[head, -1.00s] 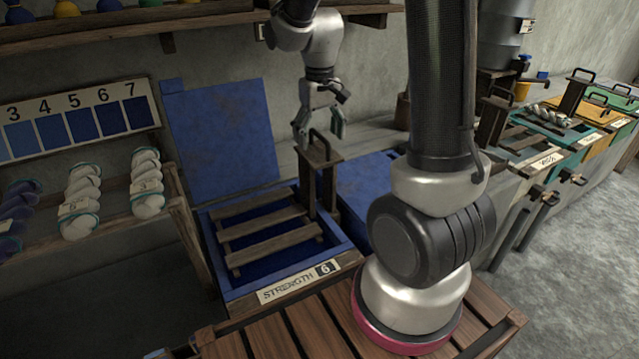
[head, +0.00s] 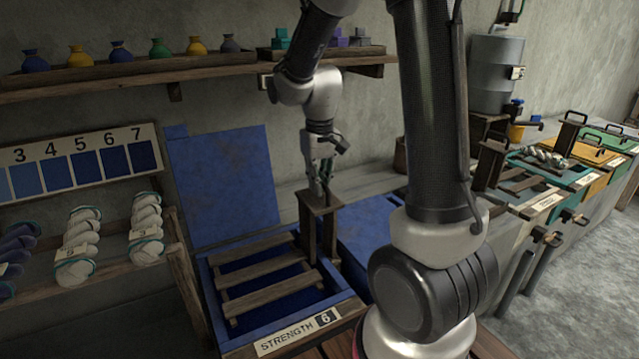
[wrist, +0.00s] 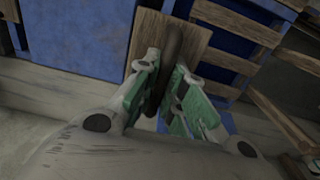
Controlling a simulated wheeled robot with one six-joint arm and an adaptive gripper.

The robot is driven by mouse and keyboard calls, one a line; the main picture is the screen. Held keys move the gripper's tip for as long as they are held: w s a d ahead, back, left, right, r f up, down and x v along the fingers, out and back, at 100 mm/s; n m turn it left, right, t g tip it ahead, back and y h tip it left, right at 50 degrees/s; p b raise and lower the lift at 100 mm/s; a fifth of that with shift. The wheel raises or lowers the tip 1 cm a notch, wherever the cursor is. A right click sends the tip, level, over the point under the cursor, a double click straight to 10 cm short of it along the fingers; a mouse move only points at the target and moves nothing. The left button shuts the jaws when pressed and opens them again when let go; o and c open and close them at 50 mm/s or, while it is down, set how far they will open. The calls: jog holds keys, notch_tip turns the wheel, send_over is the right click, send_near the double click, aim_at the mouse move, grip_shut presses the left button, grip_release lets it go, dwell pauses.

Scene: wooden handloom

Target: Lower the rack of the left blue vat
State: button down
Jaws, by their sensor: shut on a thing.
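The left blue vat (head: 222,319) stands open, its blue lid (head: 226,180) upright against the wall. Its wooden slatted rack (head: 262,292) lies at the top of the vat, over dark blue liquid. A wooden post with a flat top (head: 318,212) rises at the rack's right side and carries a dark handle (wrist: 172,62). My gripper (head: 319,190) is above that top, and in the wrist view its green-padded fingers (wrist: 172,96) are shut on the handle. The fingers hide part of the handle. A label reading "STRENGTH 6" (head: 297,332) is on the vat's front.
A second blue vat with its lid closed (head: 366,236) adjoins on the right. Green and yellow vats (head: 590,154) stand farther right. A rack of yarn skeins (head: 80,245) is on the left. A shelf with jars (head: 180,68) runs above.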

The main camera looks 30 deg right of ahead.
jog(key=shift+f, duration=9.15)
jog(key=shift+c, duration=1.2)
grip_release()
notch_tip(320, 180, up, 7)
